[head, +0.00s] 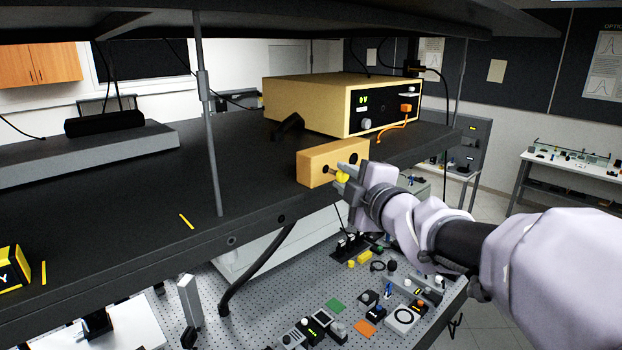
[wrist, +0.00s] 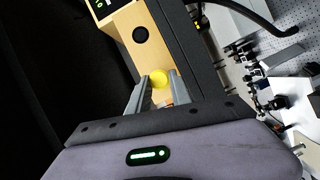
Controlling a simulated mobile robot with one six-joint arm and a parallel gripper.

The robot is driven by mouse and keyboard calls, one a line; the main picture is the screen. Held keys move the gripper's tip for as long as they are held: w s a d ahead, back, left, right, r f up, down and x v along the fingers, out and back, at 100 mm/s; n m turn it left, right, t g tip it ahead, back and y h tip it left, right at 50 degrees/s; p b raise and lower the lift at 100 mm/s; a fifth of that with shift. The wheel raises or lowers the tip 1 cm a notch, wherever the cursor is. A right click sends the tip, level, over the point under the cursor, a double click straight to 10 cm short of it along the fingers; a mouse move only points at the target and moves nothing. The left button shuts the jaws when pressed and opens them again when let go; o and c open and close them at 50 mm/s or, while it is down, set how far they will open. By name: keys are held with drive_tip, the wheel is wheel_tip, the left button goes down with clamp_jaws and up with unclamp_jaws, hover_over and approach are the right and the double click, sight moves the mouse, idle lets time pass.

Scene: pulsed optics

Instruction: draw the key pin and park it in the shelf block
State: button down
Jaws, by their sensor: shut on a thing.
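The key pin (head: 342,177) has a round yellow knob, which also shows in the wrist view (wrist: 158,78). My gripper (head: 347,176) is shut on it. The shelf block (head: 318,161) is a tan block at the front edge of the dark shelf, with dark holes in its front face. The pin points at the left hole of the block, and a short piece of shaft shows between knob and face. I cannot tell how far its tip is in the hole. In the wrist view the other hole of the block (wrist: 128,18) is empty, and the fingers hide the pin's shaft.
A yellow power unit (head: 330,98) with a lit display stands on the shelf (head: 120,210) behind the block. A thin grey post (head: 210,130) rises at left. Below is a perforated optics table (head: 290,270) with several small parts. An upper shelf hangs overhead.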

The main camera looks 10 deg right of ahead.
drive_tip(key=shift+w+a, duration=0.25)
drive_tip(key=shift+w, duration=0.15)
drive_tip(key=shift+w+a+b, duration=0.4)
drive_tip(key=shift+w+a, duration=0.05)
drive_tip(key=shift+w, duration=0.15)
drive_tip(key=c, duration=1.5)
unclamp_jaws()
drive_tip(key=shift+w+a+f, duration=0.1)
drive_tip(key=shift+w, duration=0.15)
drive_tip(key=o, duration=0.4)
drive_tip(key=shift+s, duration=0.15)
drive_tip(key=shift+s+d+r, duration=0.2)
drive_tip(key=shift+s+d, duration=0.1)
drive_tip(key=shift+s, duration=0.05)
drive_tip(key=shift+w+a+f, duration=0.1)
drive_tip(key=shift+w, duration=0.05)
drive_tip(key=v, duration=0.7)
drive_tip(key=d+p+v, duration=0.1)
drive_tip(key=v, duration=1.3)
drive_tip(key=shift+d+f+p, duration=0.15)
drive_tip(key=shift+d+p, duration=0.1)
drive_tip(key=shift+p, duration=0.1)
